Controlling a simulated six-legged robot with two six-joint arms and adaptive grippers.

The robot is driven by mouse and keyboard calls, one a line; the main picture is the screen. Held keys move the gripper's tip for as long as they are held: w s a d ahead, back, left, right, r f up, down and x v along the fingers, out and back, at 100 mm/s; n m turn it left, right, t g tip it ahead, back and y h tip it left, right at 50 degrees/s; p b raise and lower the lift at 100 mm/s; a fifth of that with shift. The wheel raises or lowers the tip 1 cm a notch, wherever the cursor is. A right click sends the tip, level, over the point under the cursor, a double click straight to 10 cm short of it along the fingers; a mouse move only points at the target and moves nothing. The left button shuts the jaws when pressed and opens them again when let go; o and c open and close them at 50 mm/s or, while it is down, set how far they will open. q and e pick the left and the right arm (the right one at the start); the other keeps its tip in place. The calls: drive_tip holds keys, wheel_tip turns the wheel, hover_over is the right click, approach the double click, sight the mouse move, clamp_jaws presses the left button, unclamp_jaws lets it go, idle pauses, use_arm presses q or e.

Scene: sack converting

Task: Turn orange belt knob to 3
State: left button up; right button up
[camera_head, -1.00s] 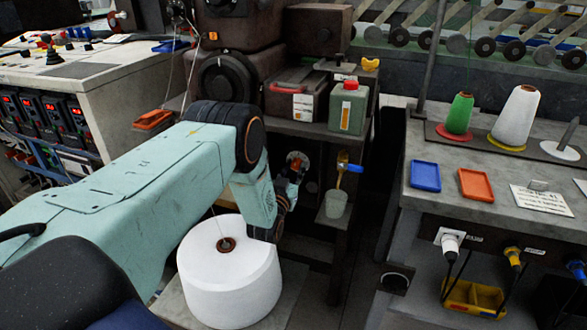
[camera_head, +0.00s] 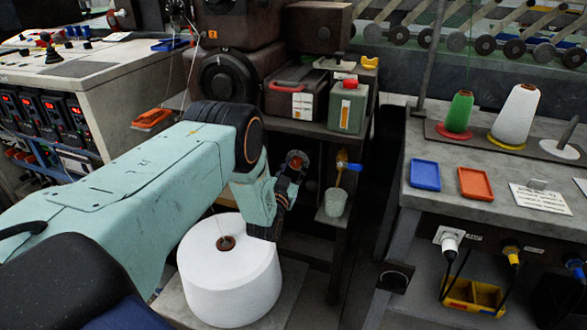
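A small orange-red knob (camera_head: 295,161) shows low on the dark machine, below the shelf with the green canister. My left arm comes in from the left, and its elbow bends down so that the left gripper (camera_head: 292,174) is at the knob. The dark gripper overlaps the knob's lower part. Whether the fingers touch it or are closed around it cannot be told at this size. The knob's scale and its numbers cannot be read. My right gripper is not in view.
A white yarn cone (camera_head: 230,272) stands below my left forearm. A green canister (camera_head: 348,106) and a dark toolbox (camera_head: 295,95) sit on the shelf above. A blue-handled valve (camera_head: 350,167) and a small cup (camera_head: 335,202) are close right of the gripper. A grey table (camera_head: 440,205) stands at right.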

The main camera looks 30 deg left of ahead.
use_arm(q)
drive_tip(key=shift+o, duration=0.8)
drive_tip(key=shift+s, duration=0.1)
drive_tip(key=shift+s, duration=0.2)
drive_tip(key=v, duration=1.1)
drive_tip(key=shift+s+d, duration=0.15)
drive_tip(key=shift+s, duration=0.1)
